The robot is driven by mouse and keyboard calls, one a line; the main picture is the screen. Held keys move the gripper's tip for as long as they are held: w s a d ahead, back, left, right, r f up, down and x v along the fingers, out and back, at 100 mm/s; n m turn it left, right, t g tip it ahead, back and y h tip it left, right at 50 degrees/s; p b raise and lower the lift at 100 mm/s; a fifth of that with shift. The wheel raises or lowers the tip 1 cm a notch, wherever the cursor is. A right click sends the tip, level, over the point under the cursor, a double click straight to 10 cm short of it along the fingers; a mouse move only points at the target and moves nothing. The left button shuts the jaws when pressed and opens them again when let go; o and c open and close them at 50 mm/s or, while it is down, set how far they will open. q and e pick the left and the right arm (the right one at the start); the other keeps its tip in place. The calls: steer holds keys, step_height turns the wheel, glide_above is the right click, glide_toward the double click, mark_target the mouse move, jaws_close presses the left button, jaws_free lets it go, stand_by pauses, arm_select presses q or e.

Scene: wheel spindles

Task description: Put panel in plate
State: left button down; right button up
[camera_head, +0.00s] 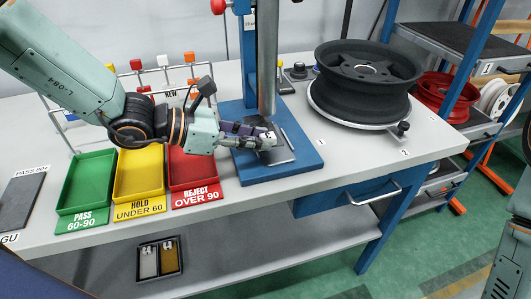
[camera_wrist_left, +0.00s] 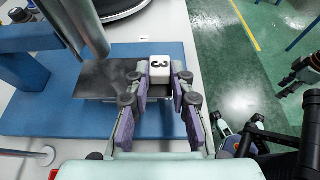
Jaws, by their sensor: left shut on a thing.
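My left gripper (camera_head: 268,140) is shut on a white block marked 3 (camera_wrist_left: 159,66), which appears to be the handle of a dark flat panel (camera_wrist_left: 105,78). The panel lies at or just above the blue base plate (camera_head: 305,170) of the press stand, below its column; I cannot tell whether it touches. In the head view the fingers cover part of the panel (camera_head: 280,153). In the left wrist view the two purple-padded fingers flank the block, with the blue plate (camera_wrist_left: 170,128) beneath.
Green (camera_head: 86,182), yellow (camera_head: 140,173) and red (camera_head: 193,170) trays stand left of the press. A black wheel (camera_head: 370,65) sits on a round stand to the right. A dark mat (camera_head: 20,203) lies far left. A small tray (camera_head: 160,260) holds two tagged panels on the lower shelf.

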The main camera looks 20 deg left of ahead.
mark_target(266, 160)
arm_select(q)
steer(key=shift+w+d, duration=0.3)
steer(key=shift+d, duration=0.25)
steer(key=shift+w+d, duration=0.25)
steer(key=shift+d, duration=0.25)
step_height(266, 160, down, 3)
steer(key=shift+a+r+b, duration=0.15)
steer(key=shift+b, duration=0.4)
steer(key=shift+f, duration=0.35)
steer(key=shift+w, duration=0.1)
steer(key=shift+f+b, duration=0.2)
steer(key=shift+b, duration=0.15)
steer(key=c, duration=1.2)
jaws_free()
steer(key=shift+o, duration=0.2)
